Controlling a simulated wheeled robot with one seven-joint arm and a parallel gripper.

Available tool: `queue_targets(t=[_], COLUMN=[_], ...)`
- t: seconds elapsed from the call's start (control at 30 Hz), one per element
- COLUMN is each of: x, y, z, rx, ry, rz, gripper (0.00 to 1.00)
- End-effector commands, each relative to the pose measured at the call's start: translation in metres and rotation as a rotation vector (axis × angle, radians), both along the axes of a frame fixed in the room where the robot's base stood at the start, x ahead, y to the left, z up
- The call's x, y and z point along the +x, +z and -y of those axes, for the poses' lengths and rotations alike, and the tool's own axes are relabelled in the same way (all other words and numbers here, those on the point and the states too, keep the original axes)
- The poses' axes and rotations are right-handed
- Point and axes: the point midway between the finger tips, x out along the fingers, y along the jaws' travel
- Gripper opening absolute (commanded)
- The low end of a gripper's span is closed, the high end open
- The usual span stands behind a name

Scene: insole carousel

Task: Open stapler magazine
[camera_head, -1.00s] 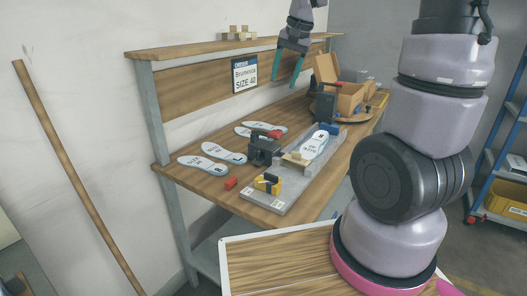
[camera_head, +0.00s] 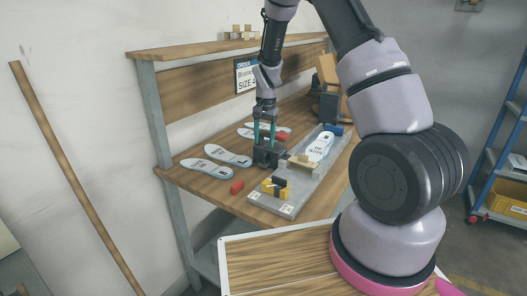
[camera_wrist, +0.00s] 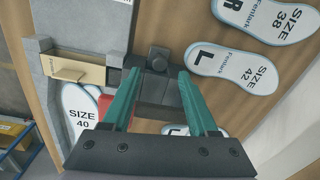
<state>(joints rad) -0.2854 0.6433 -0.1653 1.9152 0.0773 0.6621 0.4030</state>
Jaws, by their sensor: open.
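The dark grey block-like stapler (camera_head: 268,156) stands at the left edge of the grey fixture plate (camera_head: 283,208) on the workbench. My gripper (camera_head: 264,141) is open and points down just above it. I cannot tell whether the fingers touch the stapler. The state of its magazine is not clear.
A white insole (camera_head: 320,146) lies on the fixture behind a wooden block (camera_head: 300,163). A yellow and black clamp (camera_head: 275,187) sits at its front. A red piece (camera_head: 237,187) and several loose insoles (camera_head: 206,168) lie on the wooden bench left of it. An upper shelf (camera_head: 200,52) runs behind.

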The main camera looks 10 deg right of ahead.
Motion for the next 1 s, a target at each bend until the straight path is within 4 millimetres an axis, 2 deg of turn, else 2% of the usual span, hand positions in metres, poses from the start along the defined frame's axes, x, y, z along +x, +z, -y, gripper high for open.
queue_targets(t=[0.1,0.3,0.67,0.77,0.8,0.83,1.0], x=[0.0,0.001,0.002,0.002,0.002,0.002,0.002], y=[-0.023,-0.045,-0.05,-0.049,-0.049,-0.049,-0.049], z=[0.0,-0.002,-0.002,-0.002,-0.002,-0.002,-0.002], rx=[-0.001,0.0,0.0,0.0,0.0,0.0,0.0], ry=[0.0,0.0,0.001,0.0,0.001,0.001,0.001], rz=[-0.002,-0.001,0.001,0.001,0.001,0.001,0.001], gripper=[0.59,0.59,0.59,0.25,0.1,0.0,0.0])
